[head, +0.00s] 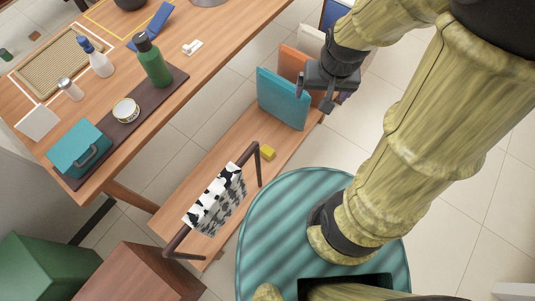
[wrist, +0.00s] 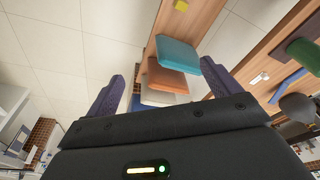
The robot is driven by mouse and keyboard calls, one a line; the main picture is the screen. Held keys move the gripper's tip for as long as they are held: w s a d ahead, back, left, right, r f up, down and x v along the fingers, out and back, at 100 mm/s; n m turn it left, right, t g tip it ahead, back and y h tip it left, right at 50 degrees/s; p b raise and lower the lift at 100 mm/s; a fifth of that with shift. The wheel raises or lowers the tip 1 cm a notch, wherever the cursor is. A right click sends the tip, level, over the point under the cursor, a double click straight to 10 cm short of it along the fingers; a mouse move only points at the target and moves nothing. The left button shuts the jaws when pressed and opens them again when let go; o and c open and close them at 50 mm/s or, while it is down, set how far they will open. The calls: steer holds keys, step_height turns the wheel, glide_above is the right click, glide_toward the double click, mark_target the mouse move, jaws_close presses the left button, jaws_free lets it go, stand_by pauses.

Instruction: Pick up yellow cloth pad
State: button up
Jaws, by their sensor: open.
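A small yellow block-like thing (head: 268,152), which I take for the yellow cloth pad, lies on the low wooden bench near a dark rail frame. It also shows at the top edge of the wrist view (wrist: 181,5), partly cut off. My gripper (head: 313,97) is open, with nothing seen between its fingers. It is up and to the right of the yellow pad in the head view, by the upright coloured panels. In the wrist view its two purple-grey fingers (wrist: 162,72) stand wide apart.
A teal panel (head: 283,98), an orange one (head: 295,61) and a white one (head: 311,40) stand on the bench near my gripper. A black-and-white patterned cloth (head: 216,200) hangs by the rail (head: 248,155). A higher table (head: 215,50) holds a green bottle (head: 151,61) and a teal box (head: 79,148).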

steer(key=w+a+f+m+g+b, duration=0.1)
steer(key=w+a+f+m+b, duration=0.2)
steer(key=f+b, duration=0.65)
steer(key=w+a+f+m+g+b, duration=0.1)
steer(key=w+a+f+b, duration=0.4)
steer(key=f, duration=0.8)
steer(key=m+b, duration=0.4)
steer(key=b, duration=0.9)
glide_above(268, 150)
step_height(268, 150, down, 18)
steer(key=f, duration=0.1)
steer(key=shift+w+r, duration=0.3)
steer(key=shift+f, duration=0.1)
step_height(268, 150, down, 12)
steer(key=b, duration=0.3)
steer(key=shift+b, duration=0.35)
steer(key=shift+s+f, duration=0.1)
step_height(268, 150, down, 5)
steer(key=shift+s+f+b, duration=0.1)
steer(key=shift+s+b, duration=0.05)
steer(key=shift+b, duration=1.1)
